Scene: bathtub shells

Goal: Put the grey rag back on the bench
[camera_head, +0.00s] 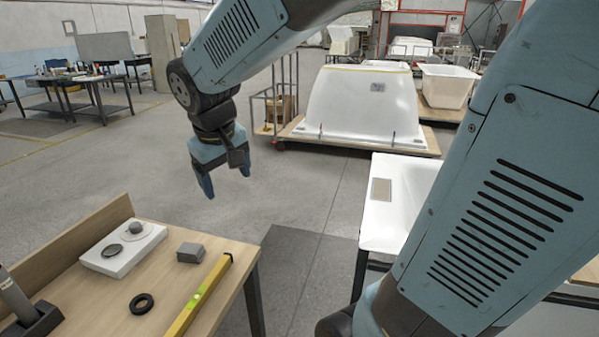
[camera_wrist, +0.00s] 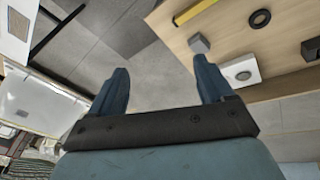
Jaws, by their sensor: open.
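My gripper (camera_head: 228,182) hangs over the floor between the bench and the white shells, fingers pointing down. In the wrist view my gripper (camera_wrist: 162,75) is open, with nothing between its fingers. The wooden bench (camera_head: 160,285) is at lower left; it also shows at upper right in the wrist view (camera_wrist: 228,30). I cannot make out a grey rag for certain. A small grey block (camera_head: 190,252) sits on the bench. A flat grey-brown rectangle (camera_head: 381,190) lies on the near white shell (camera_head: 408,185); whether it is cloth I cannot tell.
On the bench are a yellow level (camera_head: 200,297), a black ring (camera_head: 141,303), a white slab with round parts (camera_head: 123,250) and a dark tool in a holder (camera_head: 25,305). A large white shell (camera_head: 360,105) stands on a low pallet behind. Floor between is clear.

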